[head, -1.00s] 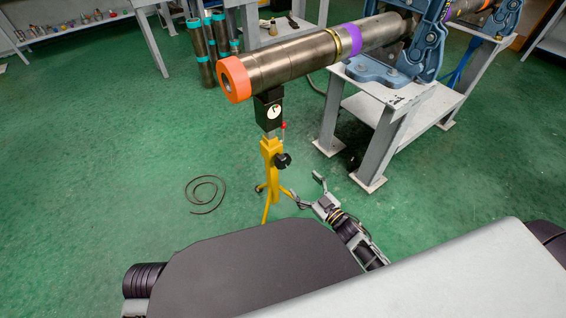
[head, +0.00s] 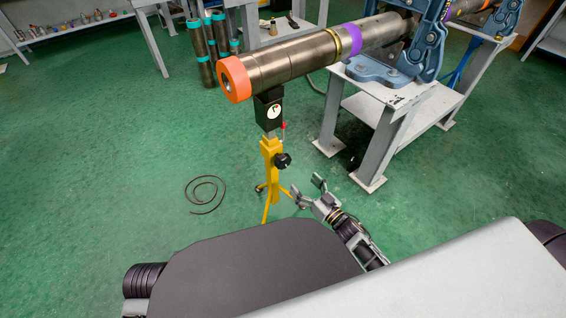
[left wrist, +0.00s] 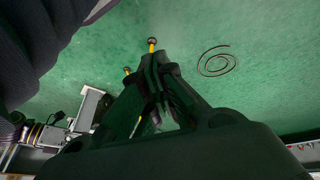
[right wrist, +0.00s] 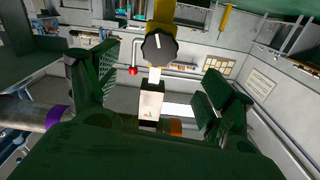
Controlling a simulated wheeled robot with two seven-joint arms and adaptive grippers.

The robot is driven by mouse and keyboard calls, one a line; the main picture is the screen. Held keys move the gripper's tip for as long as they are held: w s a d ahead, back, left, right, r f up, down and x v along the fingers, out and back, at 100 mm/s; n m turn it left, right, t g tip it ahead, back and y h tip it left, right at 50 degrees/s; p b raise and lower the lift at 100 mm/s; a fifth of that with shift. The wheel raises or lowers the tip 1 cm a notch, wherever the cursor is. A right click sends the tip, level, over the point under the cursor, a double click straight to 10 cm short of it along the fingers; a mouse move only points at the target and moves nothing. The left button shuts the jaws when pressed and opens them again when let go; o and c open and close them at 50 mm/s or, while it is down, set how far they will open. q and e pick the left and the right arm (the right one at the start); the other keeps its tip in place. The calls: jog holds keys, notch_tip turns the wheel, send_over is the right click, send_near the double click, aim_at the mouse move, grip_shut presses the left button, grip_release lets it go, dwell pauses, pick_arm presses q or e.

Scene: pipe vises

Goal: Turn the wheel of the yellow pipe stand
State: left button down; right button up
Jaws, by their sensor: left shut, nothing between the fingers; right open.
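The yellow pipe stand (head: 270,152) stands upright on the floor under the free end of a steel pipe (head: 290,61). Its wheel is a black knob (head: 282,160) on the side of the post. My right gripper (head: 307,186) is open and empty, below and right of the knob in the head view. In the right wrist view the knob (right wrist: 160,46) lies above the gap between the spread fingers, apart from them. My left gripper (left wrist: 163,72) is shut and empty in the left wrist view. The stand's yellow feet (left wrist: 152,42) show near its tips. The head view does not show it.
A grey steel bench (head: 395,125) with a blue pipe vise (head: 428,45) stands to the right, holding the pipe. A thin coiled cable (head: 205,193) lies on the green floor left of the stand. The floor around the stand is otherwise clear.

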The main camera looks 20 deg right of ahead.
jog(key=b, duration=0.1)
send_near(285, 165)
jog(key=shift+w, duration=1.15)
jog(key=shift+a+b+x, duration=0.2)
jog(key=shift+b+x, duration=0.1)
jog(key=shift+x, duration=0.5)
jog(key=shift+a+b+x, duration=0.15)
jog(key=shift+b+x, duration=0.1)
jog(key=shift+x, duration=0.6)
jog(key=shift+w+a+r, duration=0.1)
jog(key=shift+w+a, duration=0.15)
jog(key=shift+w, duration=0.3)
jog(key=shift+b+x, duration=0.65)
jog(key=shift+x, duration=1.55)
pick_arm(q)
notch_tip(285, 165, down, 9)
jog(key=d+t+h, duration=0.1)
jog(key=d, duration=0.1)
jog(key=shift+w+d+r+n, duration=0.15)
jog(key=shift+w+n, duration=0.1)
jog(key=shift+n, duration=0.05)
jog(key=shift+w+r, duration=0.1)
jog(key=shift+w, duration=0.05)
pick_arm(e)
jog(key=c, duration=1)
pick_arm(q)
jog(key=shift+w+r, duration=0.1)
pick_arm(e)
jog(key=shift+c, duration=0.2)
